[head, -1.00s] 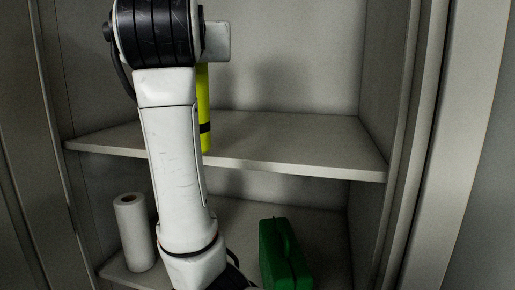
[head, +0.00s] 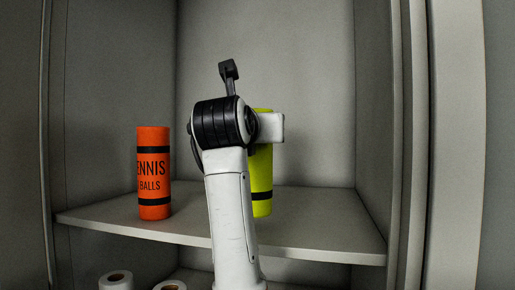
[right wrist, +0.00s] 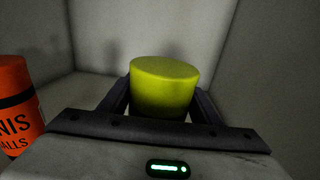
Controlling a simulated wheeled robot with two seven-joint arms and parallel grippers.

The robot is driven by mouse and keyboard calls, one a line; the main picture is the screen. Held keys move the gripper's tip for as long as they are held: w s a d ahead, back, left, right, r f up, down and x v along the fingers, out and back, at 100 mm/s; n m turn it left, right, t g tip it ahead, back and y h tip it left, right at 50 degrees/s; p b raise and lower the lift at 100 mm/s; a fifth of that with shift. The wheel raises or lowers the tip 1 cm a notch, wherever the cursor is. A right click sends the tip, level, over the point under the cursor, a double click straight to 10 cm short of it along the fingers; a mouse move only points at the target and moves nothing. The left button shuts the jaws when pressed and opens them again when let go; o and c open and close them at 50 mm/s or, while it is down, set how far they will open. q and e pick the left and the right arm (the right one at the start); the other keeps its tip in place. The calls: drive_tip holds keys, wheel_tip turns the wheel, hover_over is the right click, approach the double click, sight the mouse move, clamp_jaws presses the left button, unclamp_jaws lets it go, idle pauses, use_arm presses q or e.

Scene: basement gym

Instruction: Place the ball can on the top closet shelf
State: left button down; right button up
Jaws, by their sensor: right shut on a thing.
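A yellow-green ball can (head: 262,180) with black bands stands upright over the closet shelf (head: 320,222), partly behind my right arm. I cannot tell whether its base touches the board. My right gripper (right wrist: 163,92) is shut on this can, with one finger on each side of it in the right wrist view. Its white body also shows in the head view (head: 269,127). No other shelf shows above this one. My left gripper is not in view.
An orange tennis ball can (head: 154,180) stands on the shelf to the left; it also shows in the right wrist view (right wrist: 15,108). Two white rolls (head: 116,280) show below the shelf. The closet's right wall (head: 375,120) bounds the space. The shelf's right part is bare.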

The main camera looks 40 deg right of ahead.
sight(257, 146)
wheel_tip(257, 146, down, 3)
drive_tip(key=shift+r, duration=0.15)
drive_tip(key=shift+f, duration=0.25)
drive_tip(key=o, duration=1.6)
drive_tip(key=shift+r, duration=0.1)
drive_tip(key=shift+c, duration=0.2)
drive_tip(key=shift+r, duration=0.1)
drive_tip(key=b+v, duration=0.1)
drive_tip(key=v, duration=0.6)
drive_tip(key=shift+s+a+b, duration=0.2)
drive_tip(key=shift+b, duration=0.15)
drive_tip(key=shift+r, duration=0.15)
